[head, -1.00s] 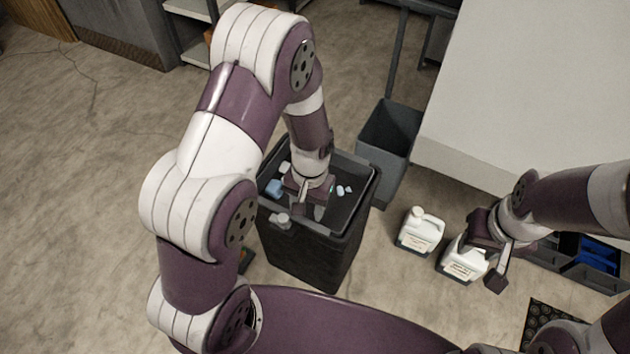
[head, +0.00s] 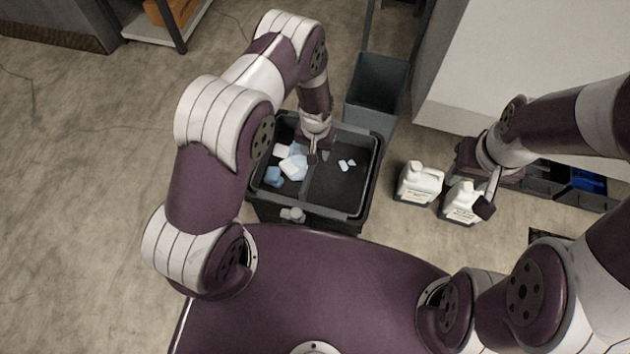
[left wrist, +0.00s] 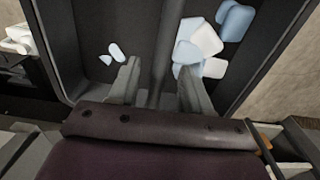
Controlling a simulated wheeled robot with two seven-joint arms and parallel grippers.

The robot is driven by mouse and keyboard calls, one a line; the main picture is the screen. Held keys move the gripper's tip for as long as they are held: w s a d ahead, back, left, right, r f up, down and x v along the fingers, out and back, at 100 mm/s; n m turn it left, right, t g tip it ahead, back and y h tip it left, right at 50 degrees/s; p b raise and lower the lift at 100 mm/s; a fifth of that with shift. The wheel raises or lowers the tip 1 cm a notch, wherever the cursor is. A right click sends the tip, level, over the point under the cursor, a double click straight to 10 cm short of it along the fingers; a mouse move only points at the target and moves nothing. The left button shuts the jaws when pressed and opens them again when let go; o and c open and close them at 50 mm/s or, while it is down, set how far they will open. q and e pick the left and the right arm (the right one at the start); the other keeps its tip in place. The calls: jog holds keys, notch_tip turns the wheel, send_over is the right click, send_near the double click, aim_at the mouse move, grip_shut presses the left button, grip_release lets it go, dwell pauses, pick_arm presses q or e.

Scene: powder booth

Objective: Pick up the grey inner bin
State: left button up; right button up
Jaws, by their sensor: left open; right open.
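A dark bin (head: 362,190) with a divider down its middle stands on the floor in front of me. White and pale blue pieces (head: 294,165) lie in its left compartment and two small pale pieces in its right one. A separate grey bin (head: 375,88) stands just behind it; I cannot tell which is the inner bin. My left gripper (head: 318,150) is over the dark bin's far part. In the left wrist view its open fingers (left wrist: 158,80) lie on either side of the divider (left wrist: 168,45), with nothing seen held. My right gripper (head: 477,190) is open beside a white jug (head: 461,203).
Another white jug (head: 418,182) stands left of the first. Dark trays (head: 545,178), one with blue inside, lie at the right below a large pale panel (head: 540,60). A shelf (head: 150,25) is at the back left. The floor at left is clear.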

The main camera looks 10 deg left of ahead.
pick_arm(q)
notch_tip(320, 180, down, 4)
jog(key=shift+s+r, duration=0.1)
grip_shut()
dwell(1.4)
